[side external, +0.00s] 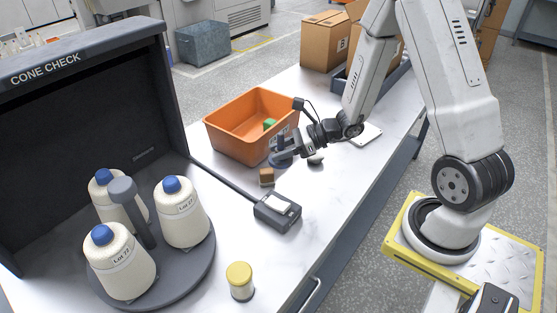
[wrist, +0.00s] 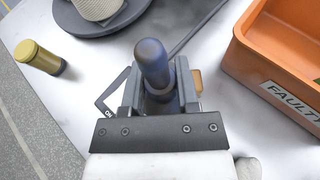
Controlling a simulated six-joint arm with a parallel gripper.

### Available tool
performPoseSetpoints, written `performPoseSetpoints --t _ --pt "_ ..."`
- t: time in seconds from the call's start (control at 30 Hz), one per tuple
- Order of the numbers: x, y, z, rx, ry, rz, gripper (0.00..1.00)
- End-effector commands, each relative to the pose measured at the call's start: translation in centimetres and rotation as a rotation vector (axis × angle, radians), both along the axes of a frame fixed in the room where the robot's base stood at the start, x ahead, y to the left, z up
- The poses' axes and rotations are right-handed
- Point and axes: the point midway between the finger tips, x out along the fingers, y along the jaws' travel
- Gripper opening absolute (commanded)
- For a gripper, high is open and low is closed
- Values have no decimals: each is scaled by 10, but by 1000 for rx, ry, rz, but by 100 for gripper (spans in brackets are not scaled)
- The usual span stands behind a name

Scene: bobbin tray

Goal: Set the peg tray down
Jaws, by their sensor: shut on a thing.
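The peg tray (side external: 203,261) is a dark grey round disc lying flat in the open-fronted booth at the left. Three cream cones with blue tops stand on it around a grey post with a thick bent top (side external: 123,190). Part of the tray's rim (wrist: 68,20) shows at the top of the wrist view. My gripper (side external: 284,155) is well to the right of the tray, apart from it, beside the orange bin. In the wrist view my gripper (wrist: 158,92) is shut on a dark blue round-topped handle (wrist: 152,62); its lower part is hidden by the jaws.
The orange bin (side external: 224,136), marked FAULTY, holds a green item. A small brown block (side external: 266,177), a grey device (side external: 278,212) with a cable and a yellow-capped jar (side external: 240,281) stand on the white table. Bare table lies along the front edge.

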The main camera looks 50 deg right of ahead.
Motion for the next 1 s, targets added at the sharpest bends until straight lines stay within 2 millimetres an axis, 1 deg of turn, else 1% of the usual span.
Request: performPoseSetpoints --t 0.03,0.2,0.5,0.8,1.0 --pt "6 6 2 -1 -1 -18 0" --pt "22 21 6 0 0 -100 0" --pt "43 45 12 0 -1 -239 0" --pt "53 67 17 0 -1 -365 0" --pt "54 76 18 0 0 -426 0"
